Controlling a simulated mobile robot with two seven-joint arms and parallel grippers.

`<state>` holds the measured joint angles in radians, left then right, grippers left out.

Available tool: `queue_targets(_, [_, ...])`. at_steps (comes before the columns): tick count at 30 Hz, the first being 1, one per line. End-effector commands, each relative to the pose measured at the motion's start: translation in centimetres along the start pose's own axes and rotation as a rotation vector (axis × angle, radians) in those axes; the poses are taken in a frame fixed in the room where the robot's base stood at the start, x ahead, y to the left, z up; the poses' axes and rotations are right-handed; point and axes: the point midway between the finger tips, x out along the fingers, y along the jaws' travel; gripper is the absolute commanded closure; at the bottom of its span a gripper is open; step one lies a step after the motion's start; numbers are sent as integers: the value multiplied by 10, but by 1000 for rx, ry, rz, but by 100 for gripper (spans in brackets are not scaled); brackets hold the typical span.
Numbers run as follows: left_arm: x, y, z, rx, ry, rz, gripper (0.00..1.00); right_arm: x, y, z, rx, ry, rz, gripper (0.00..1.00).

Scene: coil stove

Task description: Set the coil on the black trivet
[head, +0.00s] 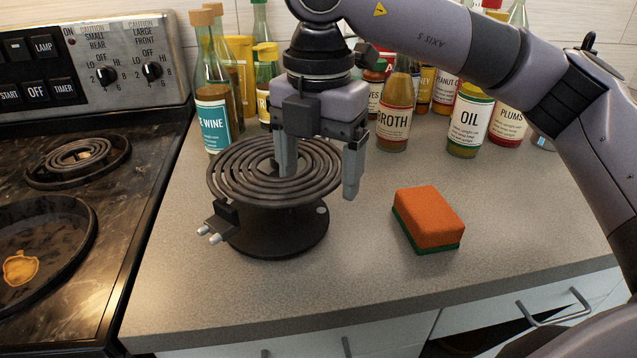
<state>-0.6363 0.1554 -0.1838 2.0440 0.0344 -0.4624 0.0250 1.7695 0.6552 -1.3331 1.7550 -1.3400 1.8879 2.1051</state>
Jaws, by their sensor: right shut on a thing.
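The dark spiral coil (240,183) is level over the black trivet (285,239), a round black stand on the grey counter. The coil's two pale-tipped terminals stick out at its front left. My right gripper (318,184) comes down from above and is shut on the right side of the coil, one finger inside the rings and one outside. The coil hides much of the trivet, so I cannot tell whether they touch. My left gripper is not in view.
An orange and green sponge (428,218) lies right of the trivet. Bottles, including oil (470,122) and wine (212,110), line the back. The stove (100,265) is at left, with a small coil (78,158) at its rear and a stained, empty front burner bowl (50,235).

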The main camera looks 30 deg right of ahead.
Motion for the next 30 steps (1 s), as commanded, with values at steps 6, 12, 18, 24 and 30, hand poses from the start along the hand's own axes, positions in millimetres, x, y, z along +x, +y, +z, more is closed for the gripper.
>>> queue_targets(6, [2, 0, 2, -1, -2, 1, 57, 25, 0, 0, 1, 0, 3, 69])
queue_targets(12, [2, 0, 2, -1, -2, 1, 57, 24, 0, 0, 1, 0, 4, 69])
queue_targets(18, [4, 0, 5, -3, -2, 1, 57, 28, 0, 0, 1, 0, 1, 4])
queue_targets(24, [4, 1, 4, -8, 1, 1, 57, 28, 0, 0, 0, 0, 0, 0])
queue_targets(30, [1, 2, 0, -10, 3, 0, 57, 19, 1, 0, -1, 0, 2, 0])
